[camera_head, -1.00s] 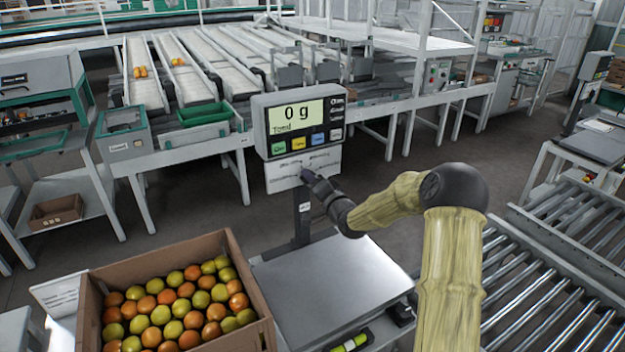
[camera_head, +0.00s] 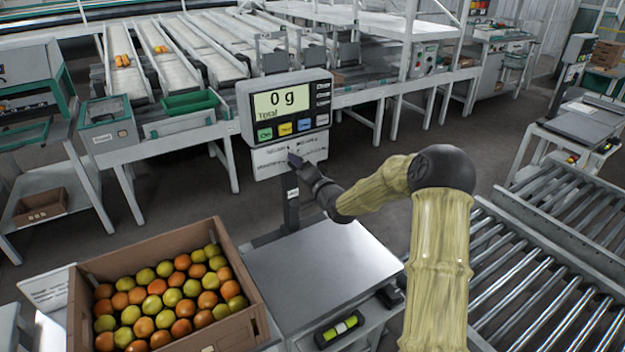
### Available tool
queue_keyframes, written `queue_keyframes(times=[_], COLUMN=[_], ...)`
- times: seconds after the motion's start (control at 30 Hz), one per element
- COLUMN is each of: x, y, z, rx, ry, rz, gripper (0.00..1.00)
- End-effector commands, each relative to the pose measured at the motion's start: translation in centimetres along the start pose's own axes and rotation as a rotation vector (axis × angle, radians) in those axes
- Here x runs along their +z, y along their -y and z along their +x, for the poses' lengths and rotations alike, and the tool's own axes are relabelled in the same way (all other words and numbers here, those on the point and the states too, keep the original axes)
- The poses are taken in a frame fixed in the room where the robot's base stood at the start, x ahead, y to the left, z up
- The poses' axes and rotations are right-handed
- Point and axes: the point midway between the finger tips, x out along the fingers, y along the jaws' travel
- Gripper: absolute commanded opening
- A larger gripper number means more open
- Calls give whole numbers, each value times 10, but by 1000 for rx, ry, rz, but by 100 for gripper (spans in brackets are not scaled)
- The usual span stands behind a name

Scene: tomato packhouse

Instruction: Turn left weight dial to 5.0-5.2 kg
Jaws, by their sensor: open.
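The scale's display head (camera_head: 286,108) stands on a dark post behind the weighing plate, and its screen reads 0 g. Below the screen is a pale panel (camera_head: 270,163) with small print that I cannot read. My gripper (camera_head: 294,161) is open at the front of this panel, near its middle. The gripper and wrist cover part of the panel, so any dial there is hidden or too small to tell. I cannot tell whether the fingers touch anything. The metal weighing plate (camera_head: 318,275) is empty.
A cardboard box (camera_head: 243,322) full of green and orange tomatoes stands left of the weighing plate. Roller conveyors (camera_head: 525,280) lie to the right. A green tray (camera_head: 190,103) and sorting lanes are behind. A second scale (camera_head: 578,48) stands at the far right.

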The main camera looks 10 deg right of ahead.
Motion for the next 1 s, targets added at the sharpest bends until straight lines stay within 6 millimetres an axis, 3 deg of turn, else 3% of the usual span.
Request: queue_keyframes(times=[0.27, 0.8, 1.0], x=[-1, 0, 0], y=[-1, -2, -1], z=[-34, -138, -166], rx=[2, 5, 3], ry=[0, -1, 0], rz=[-1, 0, 1], gripper=[61, 61, 61])
